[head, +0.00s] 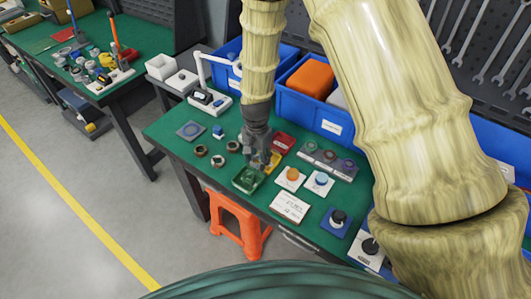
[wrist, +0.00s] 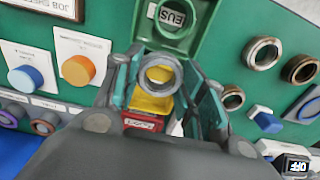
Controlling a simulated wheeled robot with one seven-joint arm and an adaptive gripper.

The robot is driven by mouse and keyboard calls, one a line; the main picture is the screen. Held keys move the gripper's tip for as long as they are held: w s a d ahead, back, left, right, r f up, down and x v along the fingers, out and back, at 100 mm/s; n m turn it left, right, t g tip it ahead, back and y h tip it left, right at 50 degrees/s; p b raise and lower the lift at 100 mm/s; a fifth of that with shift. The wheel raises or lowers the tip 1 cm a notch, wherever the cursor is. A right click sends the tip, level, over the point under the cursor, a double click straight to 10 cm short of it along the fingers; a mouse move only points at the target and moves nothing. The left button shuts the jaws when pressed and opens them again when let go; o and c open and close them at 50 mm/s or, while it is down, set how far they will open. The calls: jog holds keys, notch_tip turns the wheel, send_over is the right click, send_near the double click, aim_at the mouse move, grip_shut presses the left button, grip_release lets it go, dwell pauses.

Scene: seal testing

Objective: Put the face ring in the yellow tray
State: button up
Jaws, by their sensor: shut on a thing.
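My gripper (head: 261,158) is shut on a grey ring, which I take to be the face ring (wrist: 161,84). In the wrist view the ring sits between the two fingers, its opening facing the camera. The yellow tray (head: 273,164) is partly hidden behind my gripper in the head view. In the wrist view the yellow tray (wrist: 146,104) shows just past the ring, and some yellow shows through its hole. The ring appears above or at the tray; the exact gap cannot be told.
A green tray (head: 248,187) and a red tray (head: 285,143) flank the yellow one. Several loose rings (head: 217,161) lie to the left. Blocks with orange (head: 292,174) and blue (head: 321,178) knobs stand to the right. Blue bins (head: 311,114) line the back.

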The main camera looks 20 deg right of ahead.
jog(key=w+d, duration=0.1)
jog(key=d, duration=0.1)
jog(key=w+d+p, duration=0.1)
jog(key=shift+w+d+f, duration=0.25)
jog(key=shift+w+d, duration=0.1)
jog(key=shift+f+p, duration=0.95)
jog(key=shift+f, duration=0.75)
jog(key=shift+f, duration=0.25)
jog(key=o, duration=0.8)
jog(key=shift+c, duration=0.2)
jog(key=shift+r, duration=0.15)
notch_tip(320, 180, up, 12)
jog(key=b, duration=0.4)
jog(key=shift+r, duration=0.1)
